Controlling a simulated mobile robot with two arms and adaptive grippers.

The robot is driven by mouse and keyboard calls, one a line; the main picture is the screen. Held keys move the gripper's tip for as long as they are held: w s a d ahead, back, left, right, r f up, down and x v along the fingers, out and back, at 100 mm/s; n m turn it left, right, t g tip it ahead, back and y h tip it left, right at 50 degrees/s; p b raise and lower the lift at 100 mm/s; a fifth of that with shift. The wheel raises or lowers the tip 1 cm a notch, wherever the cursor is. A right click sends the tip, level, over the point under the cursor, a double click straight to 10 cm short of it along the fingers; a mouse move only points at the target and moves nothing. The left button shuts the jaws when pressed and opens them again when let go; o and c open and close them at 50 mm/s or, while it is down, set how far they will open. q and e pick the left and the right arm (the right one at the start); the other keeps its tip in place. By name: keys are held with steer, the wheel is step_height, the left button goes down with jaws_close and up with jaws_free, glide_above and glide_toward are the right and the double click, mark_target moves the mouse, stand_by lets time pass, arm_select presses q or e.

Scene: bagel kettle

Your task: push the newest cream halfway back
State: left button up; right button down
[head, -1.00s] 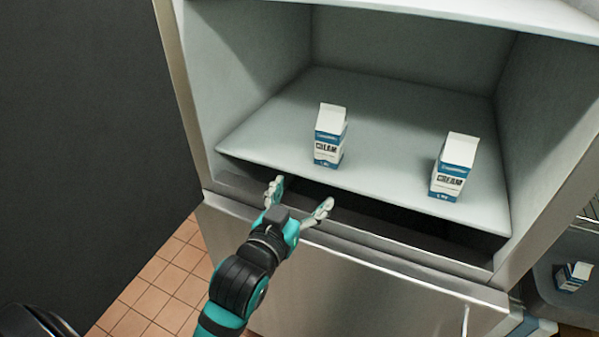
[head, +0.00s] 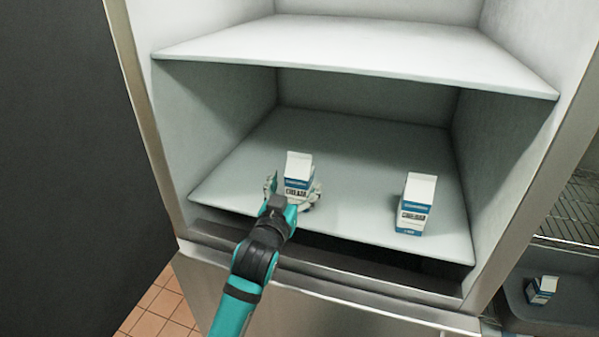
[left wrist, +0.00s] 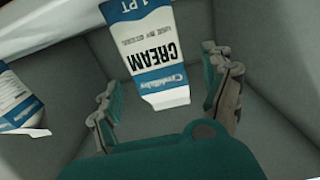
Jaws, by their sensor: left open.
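Two white and blue cream cartons stand upright on the lower shelf of the open fridge. The left carton (head: 299,172) is near the shelf's front, and my left gripper (head: 292,190) is at it, with a finger on either side. The left wrist view shows this carton (left wrist: 160,50) upside down between the spread fingers (left wrist: 165,78). The gripper is open; I cannot tell whether it touches the carton. The right carton (head: 415,204) stands apart, near the front right; it also shows at the left of the wrist view (left wrist: 18,105). My right gripper is out of view.
The lower shelf (head: 345,165) is bare behind both cartons. An upper shelf (head: 360,50) hangs above it, and side walls bound it. A third carton (head: 541,290) sits in a dark grey tub (head: 570,312) at the right, under a wire rack (head: 575,215).

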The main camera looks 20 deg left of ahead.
mark_target(296, 184)
arm_select(q)
steer(key=shift+w+p, duration=0.35)
steer(key=shift+w, duration=1.6)
steer(key=shift+c, duration=0.3)
steer(key=c, duration=1.6)
steer(key=o, duration=1.7)
steer(key=shift+c, duration=0.2)
